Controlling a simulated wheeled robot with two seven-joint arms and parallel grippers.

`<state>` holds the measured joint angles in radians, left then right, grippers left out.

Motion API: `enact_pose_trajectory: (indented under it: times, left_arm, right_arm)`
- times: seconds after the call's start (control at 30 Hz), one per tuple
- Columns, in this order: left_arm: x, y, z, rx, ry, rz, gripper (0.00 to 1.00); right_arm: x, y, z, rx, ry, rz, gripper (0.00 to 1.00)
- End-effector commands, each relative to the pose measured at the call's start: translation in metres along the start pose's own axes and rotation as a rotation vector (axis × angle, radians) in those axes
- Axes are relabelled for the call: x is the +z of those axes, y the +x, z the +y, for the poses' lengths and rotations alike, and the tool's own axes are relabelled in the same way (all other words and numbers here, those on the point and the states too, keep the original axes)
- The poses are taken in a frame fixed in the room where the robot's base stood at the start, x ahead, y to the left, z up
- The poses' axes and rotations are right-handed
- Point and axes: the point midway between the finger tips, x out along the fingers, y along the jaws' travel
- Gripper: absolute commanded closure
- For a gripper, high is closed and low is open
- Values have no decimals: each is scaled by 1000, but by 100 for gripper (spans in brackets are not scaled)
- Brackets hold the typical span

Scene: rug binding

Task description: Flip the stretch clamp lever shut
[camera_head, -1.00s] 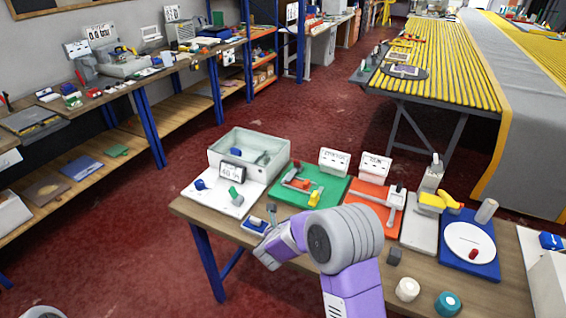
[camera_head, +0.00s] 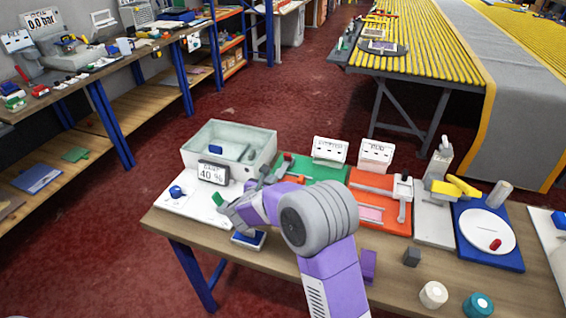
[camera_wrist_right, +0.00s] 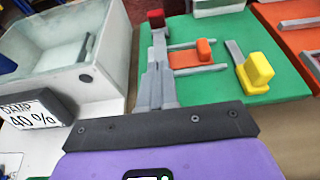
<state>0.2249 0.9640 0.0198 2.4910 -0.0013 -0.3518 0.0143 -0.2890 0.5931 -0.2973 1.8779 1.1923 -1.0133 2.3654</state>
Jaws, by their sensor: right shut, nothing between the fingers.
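The green board (camera_head: 325,169) bears the clamp parts and is partly hidden behind my right arm in the head view. A red-tipped lever end (camera_wrist_right: 155,18) shows at the board's left edge in the right wrist view. Beside it are an orange block (camera_wrist_right: 206,49) on grey rails and a yellow block (camera_wrist_right: 258,68). My right gripper (camera_wrist_right: 158,42) is shut and empty, its fingers over the board's left edge, just below the red tip in the picture. I cannot tell whether they touch. The gripper also shows in the head view (camera_head: 266,179). My left gripper is out of view.
A clear bin (camera_head: 258,142) and a display reading 40 % (camera_head: 213,173) stand close left of the gripper. An orange board (camera_head: 360,196) lies to the right. White labelled boxes (camera_head: 330,150) stand behind.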

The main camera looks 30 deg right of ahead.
Motion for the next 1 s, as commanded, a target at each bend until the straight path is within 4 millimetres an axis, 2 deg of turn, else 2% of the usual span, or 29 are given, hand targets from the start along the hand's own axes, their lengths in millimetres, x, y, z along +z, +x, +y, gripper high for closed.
enact_pose_trajectory:
  times: [0.4,0.6,1.0]
  left_arm:
    - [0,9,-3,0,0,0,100]
    - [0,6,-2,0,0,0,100]
    - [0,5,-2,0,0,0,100]
  right_arm:
    - [1,88,-1,-3,-1,-2,100]
    - [22,105,-1,-3,0,-1,100]
    - [28,111,-1,-1,-2,1,100]
